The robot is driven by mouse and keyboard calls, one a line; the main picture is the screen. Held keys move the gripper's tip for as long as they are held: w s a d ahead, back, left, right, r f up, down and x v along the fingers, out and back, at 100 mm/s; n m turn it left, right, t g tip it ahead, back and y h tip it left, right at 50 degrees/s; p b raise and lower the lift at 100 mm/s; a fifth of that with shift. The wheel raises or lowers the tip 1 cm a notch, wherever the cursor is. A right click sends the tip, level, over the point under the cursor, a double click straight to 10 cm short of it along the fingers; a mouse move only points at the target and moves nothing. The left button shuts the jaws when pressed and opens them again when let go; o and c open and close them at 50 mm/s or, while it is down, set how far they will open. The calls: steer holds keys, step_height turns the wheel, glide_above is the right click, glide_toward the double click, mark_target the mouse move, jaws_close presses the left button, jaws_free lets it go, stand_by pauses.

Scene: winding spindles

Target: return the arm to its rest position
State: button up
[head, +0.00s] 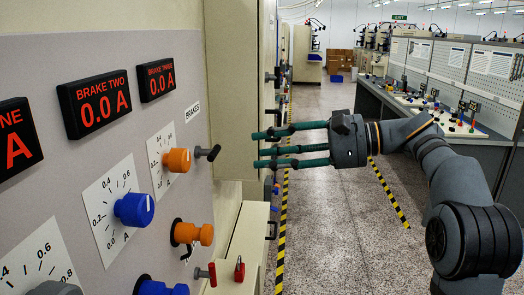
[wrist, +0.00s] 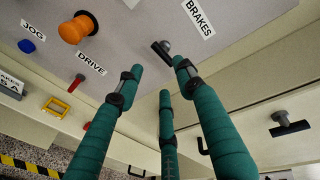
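My arm (head: 465,200) reaches in from the right of the head view, over the aisle. My gripper (head: 257,148) has three green-wrapped fingers pointing left toward the panel. The fingers are spread apart with nothing between them. In the wrist view my gripper (wrist: 160,77) also shows open and empty. A black-handled lever (head: 207,152) on the panel lies left of the fingertips in the head view, with a visible gap. In the wrist view the lever (wrist: 162,48) appears between the two upper fingertips; contact cannot be confirmed there.
The grey control panel (head: 60,60) on the left carries orange and blue knobs, including an orange knob (head: 179,160) and a blue knob (head: 134,209). A beige cabinet (head: 232,90) stands beside the fingers. Workbenches (head: 450,115) line the right. The speckled aisle floor (head: 325,225) is clear.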

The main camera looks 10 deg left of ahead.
mark_target(215, 156)
steer(key=x, duration=1.2)
steer(key=shift+a+p, duration=0.1)
steer(key=shift+p, duration=0.2)
steer(key=shift+s, duration=0.1)
steer(key=shift+f, duration=0.1)
